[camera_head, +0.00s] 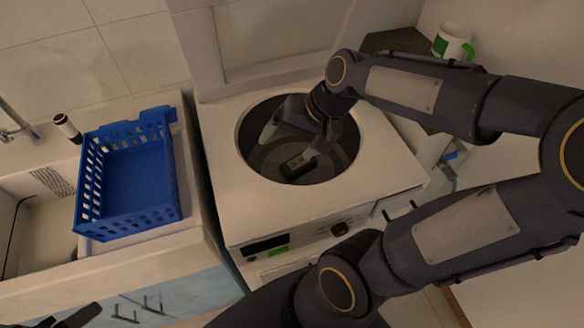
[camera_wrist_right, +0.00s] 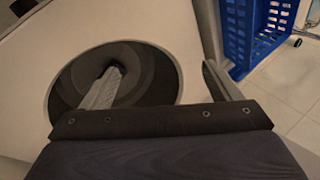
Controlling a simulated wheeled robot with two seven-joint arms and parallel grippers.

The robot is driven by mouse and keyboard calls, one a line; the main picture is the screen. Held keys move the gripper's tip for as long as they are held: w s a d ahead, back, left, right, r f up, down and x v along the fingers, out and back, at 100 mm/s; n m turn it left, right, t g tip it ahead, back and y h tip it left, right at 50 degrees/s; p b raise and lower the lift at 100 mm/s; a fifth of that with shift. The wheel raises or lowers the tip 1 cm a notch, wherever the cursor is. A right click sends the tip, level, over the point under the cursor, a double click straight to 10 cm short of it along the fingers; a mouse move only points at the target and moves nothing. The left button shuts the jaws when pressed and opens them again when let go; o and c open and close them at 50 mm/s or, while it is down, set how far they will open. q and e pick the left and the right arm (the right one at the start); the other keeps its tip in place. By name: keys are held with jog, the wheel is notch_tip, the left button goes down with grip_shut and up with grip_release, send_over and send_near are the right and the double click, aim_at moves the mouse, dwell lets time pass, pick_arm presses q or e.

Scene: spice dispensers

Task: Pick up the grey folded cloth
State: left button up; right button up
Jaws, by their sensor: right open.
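I cannot make out a grey folded cloth for certain in either view. The round opening of the top-loading washer (camera_head: 215,150) shows a dark grey inside with lighter grey bands, partly hidden by my gripper. My right gripper (camera_head: 282,148) reaches down over this opening, its fingers apart, and I see nothing held between them. In the right wrist view my right gripper (camera_wrist_right: 160,68) is spread wide, one finger over the opening and the other over the washer's pale top. A dark piece at the lower left of the head view looks like my left gripper (camera_head: 78,317), mostly out of frame.
A blue plastic basket (camera_head: 130,185) stands left of the washer, by the sink (camera_head: 35,235). A white and green mug (camera_head: 452,43) stands on a dark surface at the back right. The washer's rim surrounds my right gripper.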

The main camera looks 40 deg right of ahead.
jog(key=w+d+f+m+g+h+b, duration=0.1)
jog(key=w+d+f+m+b, duration=0.15)
jog(key=w+d+f, duration=0.35)
jog(key=w+d+f+m+g+h+b, duration=0.1)
jog(key=w+d+f+m+b, duration=0.2)
jog(key=f, duration=0.4)
jog(key=m+g+h+b, duration=0.2)
jog(key=m, duration=0.3)
send_over(298, 162)
jog(key=shift+n, duration=0.25)
jog(key=f, duration=0.9)
jog(key=d+f, duration=0.1)
jog(key=f, duration=0.4)
jog(key=shift+s+f, duration=0.25)
jog(key=shift+s, duration=0.1)
jog(key=shift+d+f, duration=0.1)
jog(key=shift+f, duration=0.6)
jog(key=f, duration=0.4)
jog(key=a+f+p, duration=0.1)
jog(key=f, duration=0.1)
jog(key=shift+w+f, duration=0.3)
jog(key=shift+f, duration=0.1)
jog(key=shift+c, duration=0.4)
jog(key=shift+r, duration=0.1)
jog(key=c, duration=1.1)
